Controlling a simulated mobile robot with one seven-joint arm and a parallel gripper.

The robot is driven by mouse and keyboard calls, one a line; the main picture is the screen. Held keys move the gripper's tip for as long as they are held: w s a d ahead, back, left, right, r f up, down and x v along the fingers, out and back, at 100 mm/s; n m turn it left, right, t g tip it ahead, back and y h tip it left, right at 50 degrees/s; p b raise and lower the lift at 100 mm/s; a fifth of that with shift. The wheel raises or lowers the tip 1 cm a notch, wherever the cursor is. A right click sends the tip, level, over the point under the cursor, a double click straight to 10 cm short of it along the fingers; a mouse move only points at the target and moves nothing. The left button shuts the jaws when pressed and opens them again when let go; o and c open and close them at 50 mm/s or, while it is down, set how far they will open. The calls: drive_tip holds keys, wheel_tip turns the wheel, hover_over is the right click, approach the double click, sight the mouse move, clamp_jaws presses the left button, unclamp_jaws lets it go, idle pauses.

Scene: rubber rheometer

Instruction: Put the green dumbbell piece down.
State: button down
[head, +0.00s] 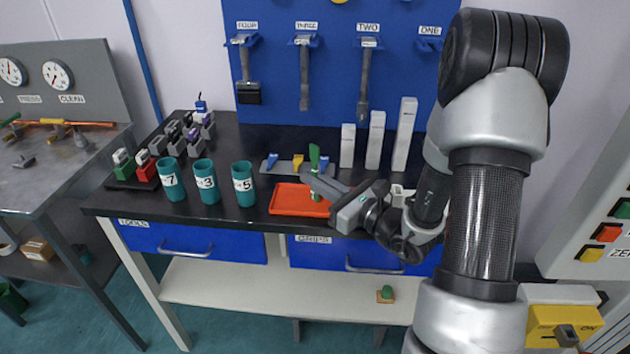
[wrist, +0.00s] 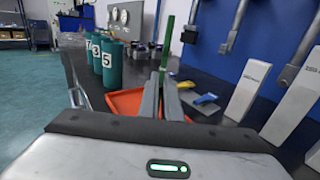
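The green dumbbell piece (head: 314,157) stands upright in my gripper (head: 312,179), above the orange tray (head: 284,207) on the black bench. Its upper part rises over the fingers, and a bit of green shows below them. I cannot tell whether its lower end touches the tray. In the wrist view, my two grey fingers (wrist: 161,98) are closed on the green piece (wrist: 167,45), with the orange tray (wrist: 122,104) just beneath and beyond. The fingers hide the middle of the piece.
Teal cups (head: 207,182) marked 7, 3 and 5 stand left of the tray. A grey plate with coloured clips (head: 297,164) lies behind it. White upright blocks (head: 375,141) stand at the back right. Tools (head: 304,75) hang on the blue board.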

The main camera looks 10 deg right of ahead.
drive_tip(key=shift+f, duration=0.25)
drive_tip(key=c, duration=2)
unclamp_jaws()
drive_tip(key=shift+r, duration=0.1)
drive_tip(key=shift+r, duration=0.3)
drive_tip(key=p+v, duration=0.1)
drive_tip(key=v, duration=1.1)
drive_tip(key=shift+f, duration=0.15)
